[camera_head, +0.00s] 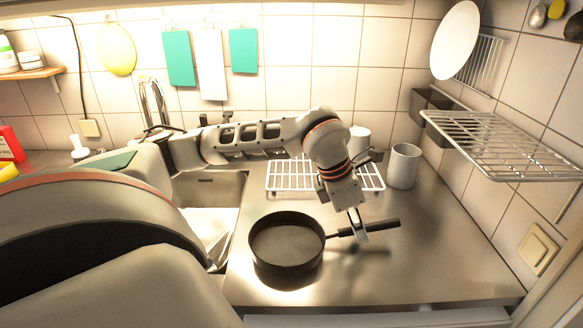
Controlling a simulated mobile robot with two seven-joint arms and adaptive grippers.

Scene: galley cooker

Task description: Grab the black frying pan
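The black frying pan (287,243) is upright on the steel counter, right of the sink, and looks empty. Its black handle (384,226) points right and slightly away from me. My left gripper (359,228) reaches down from above at the middle of the handle. One finger covers part of the handle in front. I cannot tell whether the fingers are closed on it, as the far finger is mostly hidden. My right gripper is not in view.
A white wire rack (290,176) lies behind the pan, with a grey cup (403,166) to its right. The sink (207,205) is left of the pan. A metal shelf (500,145) juts from the right wall. The counter right of the handle is clear.

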